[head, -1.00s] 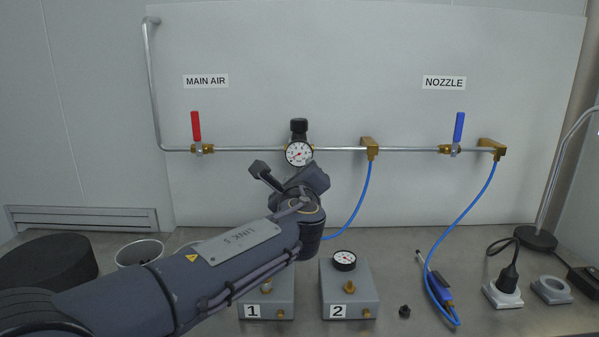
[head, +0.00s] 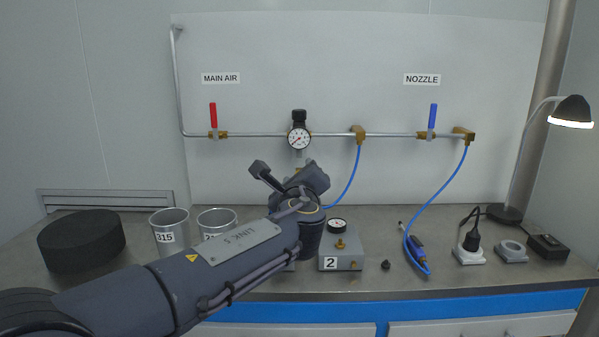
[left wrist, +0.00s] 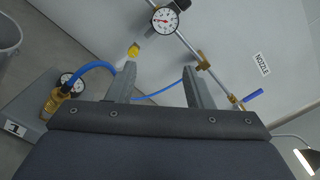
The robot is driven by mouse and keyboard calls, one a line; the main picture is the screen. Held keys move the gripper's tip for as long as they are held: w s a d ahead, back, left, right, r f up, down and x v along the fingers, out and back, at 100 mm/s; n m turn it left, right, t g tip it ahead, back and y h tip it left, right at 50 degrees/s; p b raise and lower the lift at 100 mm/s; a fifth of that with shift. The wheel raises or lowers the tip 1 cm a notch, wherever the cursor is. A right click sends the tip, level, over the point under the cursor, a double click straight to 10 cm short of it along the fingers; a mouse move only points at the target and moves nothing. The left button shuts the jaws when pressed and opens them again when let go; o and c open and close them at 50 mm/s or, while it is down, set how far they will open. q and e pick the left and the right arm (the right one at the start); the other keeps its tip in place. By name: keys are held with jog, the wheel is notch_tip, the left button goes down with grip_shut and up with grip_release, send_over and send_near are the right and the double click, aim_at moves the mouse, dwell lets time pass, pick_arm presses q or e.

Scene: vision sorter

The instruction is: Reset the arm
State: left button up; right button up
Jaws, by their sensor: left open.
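My left arm comes in from the left in the head view and reaches over the bench. Its gripper (head: 278,172) stands in front of the back panel, below the round regulator gauge (head: 299,138). In the left wrist view the two fingers of the left gripper (left wrist: 160,88) are apart with nothing held between them. Behind the fingers a blue hose (left wrist: 160,93) crosses, and the regulator gauge (left wrist: 165,20) shows above. Block 1 (left wrist: 22,128), with a gauge and a blue hose on its brass fitting, is at the left. My right gripper is not in view.
Block 2 (head: 341,260) stands right of my arm, a small black knob (head: 386,265) beside it. Two metal cups (head: 170,232) and a black round block (head: 82,240) stand left. A blue air nozzle (head: 416,245), sockets (head: 470,255) and a lamp (head: 572,110) are right.

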pick_arm(q)
jog(key=s+a+f+n+g+y+b, duration=0.1)
jog(key=s+a+f+n+g, duration=0.15)
jog(key=a+f+n, duration=0.4)
jog(key=s+a+f+n+g+y+b, duration=0.2)
jog(key=s+a+f+n, duration=0.15)
jog(key=a, duration=0.65)
jog(key=s+a+f+n+g+b, duration=0.35)
jog(key=s+a+f+n, duration=0.35)
jog(key=s+a+f, duration=0.3)
jog(key=s+d+f+n+g+h+b, duration=0.25)
jog(key=s+f+n, duration=0.35)
jog(key=s+f, duration=0.45)
jog(key=s+d+f+n+g+h+b, duration=0.15)
jog(key=s+d+f+n+h, duration=0.4)
jog(key=s, duration=0.75)
notch_tip(320, 180, up, 24)
jog(key=a+y+p, duration=0.1)
jog(key=a+p, duration=0.1)
jog(key=p, duration=2.3)
jog(key=shift+n+p, duration=0.35)
jog(key=shift+n, duration=0.1)
jog(key=shift+w+f, duration=0.1)
